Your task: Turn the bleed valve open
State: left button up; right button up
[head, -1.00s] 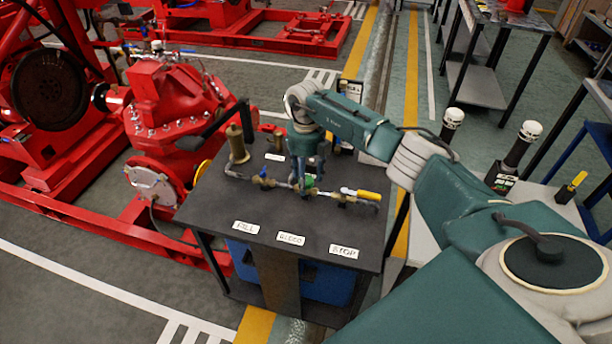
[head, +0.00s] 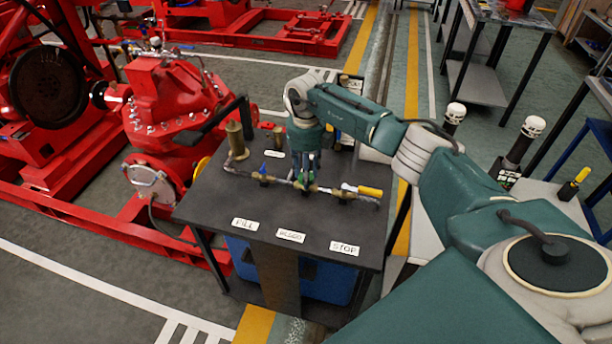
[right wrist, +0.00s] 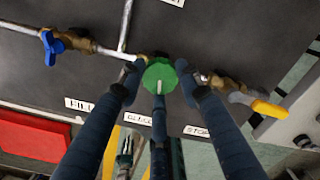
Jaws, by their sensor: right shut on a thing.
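The bleed valve is a green round knob with a pale mark (right wrist: 160,76), fitted on the brass pipe line behind the BLEED label (head: 290,236). My right gripper (head: 305,183) points down at it from above. In the right wrist view its dark fingers (right wrist: 160,88) sit around the knob's rim and are shut on it. In the head view the fingers hide most of the knob. My left gripper is not seen in the head view.
On the dark table (head: 210,208), a blue-handled valve (head: 264,172) lies left of the knob and a yellow-handled valve (head: 368,191) right of it. A brass cylinder (head: 236,141) stands at the back left. Red pump machinery (head: 165,100) stands beyond the table's left edge.

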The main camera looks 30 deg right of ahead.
jog(key=n+b, duration=0.3)
jog(key=n, duration=0.2)
jog(key=shift+w+n, duration=0.1)
jog(key=shift+n, duration=0.2)
jog(key=n+b, duration=0.2)
jog(key=n, duration=0.4)
jog(key=shift+b, duration=0.35)
jog(key=n+b, duration=0.1)
jog(key=n, duration=0.3)
jog(key=shift+n, duration=0.4)
jog(key=shift+r+n+b, duration=0.1)
jog(key=shift+n+b, duration=0.35)
jog(key=shift+n, duration=1.65)
jog(key=o, duration=1.2)
jog(key=shift+c, duration=0.2)
